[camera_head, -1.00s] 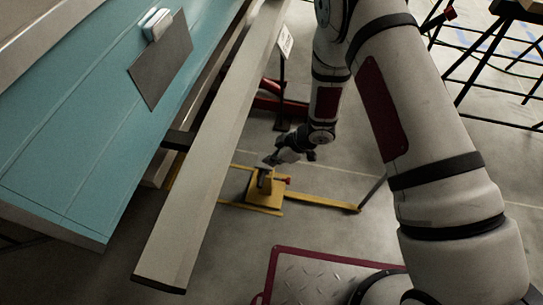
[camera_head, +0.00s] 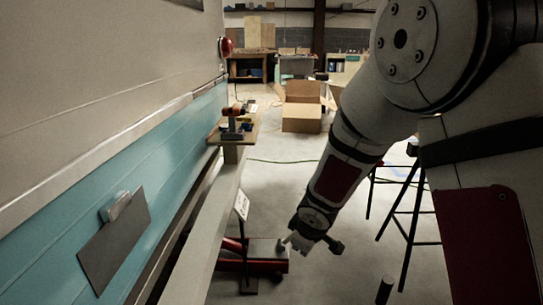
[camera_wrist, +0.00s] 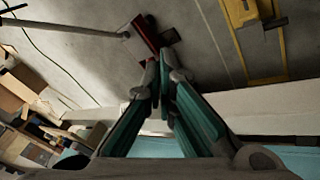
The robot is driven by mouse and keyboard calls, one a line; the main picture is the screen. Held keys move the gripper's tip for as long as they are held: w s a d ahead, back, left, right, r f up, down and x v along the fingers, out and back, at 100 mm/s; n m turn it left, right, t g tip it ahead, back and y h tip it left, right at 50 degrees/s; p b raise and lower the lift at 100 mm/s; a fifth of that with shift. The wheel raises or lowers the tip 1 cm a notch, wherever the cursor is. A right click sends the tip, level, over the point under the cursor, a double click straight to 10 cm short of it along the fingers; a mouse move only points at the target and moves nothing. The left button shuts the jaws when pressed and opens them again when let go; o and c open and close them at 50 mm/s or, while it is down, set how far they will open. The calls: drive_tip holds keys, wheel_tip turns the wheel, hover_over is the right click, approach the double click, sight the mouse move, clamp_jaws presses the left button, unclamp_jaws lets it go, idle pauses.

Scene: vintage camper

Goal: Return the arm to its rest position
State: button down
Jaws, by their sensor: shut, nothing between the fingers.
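My gripper (camera_head: 290,243) hangs at the end of my arm in the middle of the head view, small and dark there. It is over the concrete floor, to the right of the long pale bumper beam. The wrist view shows its two teal-and-grey fingers (camera_wrist: 163,62) with their tips together and nothing between them. My arm comes in from the right of the head view and reaches down to the left, bent at the elbow.
The teal camper wall (camera_head: 165,165) and pale beam (camera_head: 208,235) run along the left. A small wooden shelf (camera_head: 245,130) holds a drill. A red floor jack (camera_head: 265,265) stands below my gripper. Black stand legs (camera_head: 405,220) are to the right. A cardboard box (camera_head: 301,110) lies farther back.

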drive_tip(key=s+d+r+m+g+h, duration=0.25)
drive_tip(key=s+d+r+m, duration=0.35)
drive_tip(key=s+d+r, duration=0.75)
drive_tip(key=s+a+r+m+g+y, duration=0.1)
drive_tip(key=s+r+m, duration=0.25)
drive_tip(key=s, duration=1.05)
drive_tip(key=s+a+r+m+g+y, duration=0.15)
drive_tip(key=s+r, duration=0.25)
drive_tip(key=s, duration=0.9)
wheel_tip(320, 180, up, 26)
drive_tip(key=t+p, duration=0.3)
drive_tip(key=p, duration=2.2)
drive_tip(key=shift+d+t+h, duration=0.2)
drive_tip(key=shift+t+h, duration=0.1)
drive_tip(key=shift+t, duration=0.1)
drive_tip(key=shift+r, duration=0.1)
